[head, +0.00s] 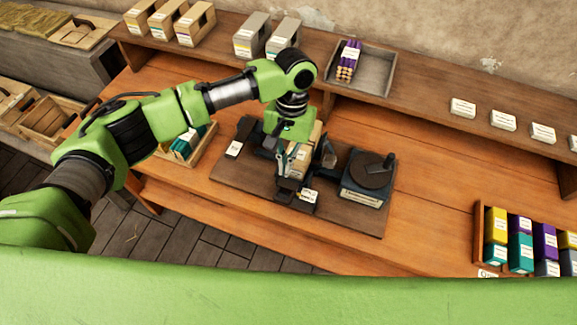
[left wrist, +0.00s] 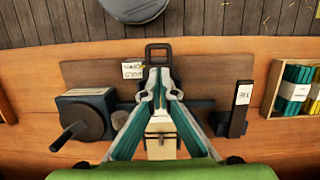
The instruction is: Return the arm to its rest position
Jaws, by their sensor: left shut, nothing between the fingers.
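My left arm, green with dark joints, reaches in from the left in the head view. Its gripper (head: 284,178) points down over the handwheel press. The gripper is shut and empty; its teal-and-grey fingers (left wrist: 158,88) meet in the left wrist view. The press stands on a brown board (head: 232,178). Its dark round handwheel (head: 372,170) with an upright knob is right of the gripper; the handwheel (left wrist: 78,122) is at left in the left wrist view. A pale block (head: 301,160) sits in the press beside the gripper, partly hidden by it. My right gripper is not in view.
A shelf behind holds several cartons (head: 250,36) and a tray (head: 376,72) with a purple bundle. A crate of coloured boxes (head: 522,238) stands at right. A small crate (head: 188,150) is close to my left forearm.

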